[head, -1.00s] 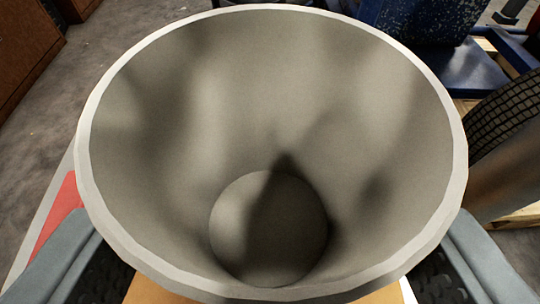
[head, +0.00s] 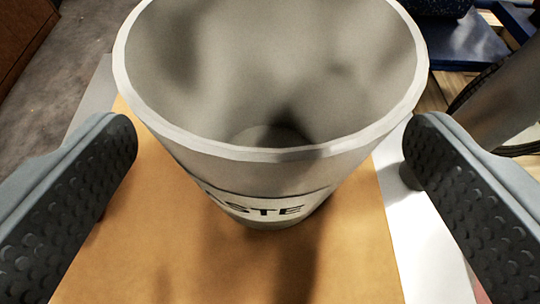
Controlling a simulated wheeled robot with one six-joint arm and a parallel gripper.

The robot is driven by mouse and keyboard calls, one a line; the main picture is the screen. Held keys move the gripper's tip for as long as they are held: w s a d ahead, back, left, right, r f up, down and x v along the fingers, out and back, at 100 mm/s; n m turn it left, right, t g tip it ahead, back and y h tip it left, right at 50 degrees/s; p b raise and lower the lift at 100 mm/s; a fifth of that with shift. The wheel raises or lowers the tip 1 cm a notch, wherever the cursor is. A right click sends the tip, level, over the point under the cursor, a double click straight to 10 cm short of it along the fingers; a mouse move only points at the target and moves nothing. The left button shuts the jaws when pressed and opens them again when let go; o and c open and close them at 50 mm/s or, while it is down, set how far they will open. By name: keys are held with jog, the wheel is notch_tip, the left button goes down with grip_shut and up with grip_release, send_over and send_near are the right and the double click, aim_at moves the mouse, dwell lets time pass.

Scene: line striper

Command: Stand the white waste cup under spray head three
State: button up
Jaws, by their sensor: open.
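The white waste cup (head: 270,177) stands upright on a tan board (head: 330,260) in the head view. Its wide rim and empty inside face me, and a label on its near side shows "STE", partly hidden. My gripper (head: 268,145) is open, with one dark, studded finger to the left of the cup and one to the right. Both fingers are apart from the cup, and it lies a little beyond and between them. No spray head can be made out in this view.
A white surface (head: 425,245) runs along the board's right side. A grey metal cylinder (head: 505,105) and a dark tyre stand at the right. Blue machine parts (head: 450,40) are at the back right. A brown cabinet (head: 22,40) and bare floor are at the left.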

jog(key=v, duration=1)
jog(key=shift+s, duration=0.2)
jog(key=shift+r, duration=0.15)
jog(key=s+r+t, duration=0.1)
jog(key=s+r, duration=0.7)
jog(key=r, duration=0.4)
jog(key=s+r+t, duration=0.1)
jog(key=s+r, duration=0.6)
jog(key=r, duration=0.5)
jog(key=s+r+t, duration=0.1)
jog(key=s+r, duration=0.5)
jog(key=s, duration=0.7)
jog(key=s+r, duration=0.7)
jog(key=s, duration=0.6)
jog(key=shift+r+t, duration=0.35)
jog(key=shift+t, duration=0.05)
jog(key=shift+w+d, duration=0.15)
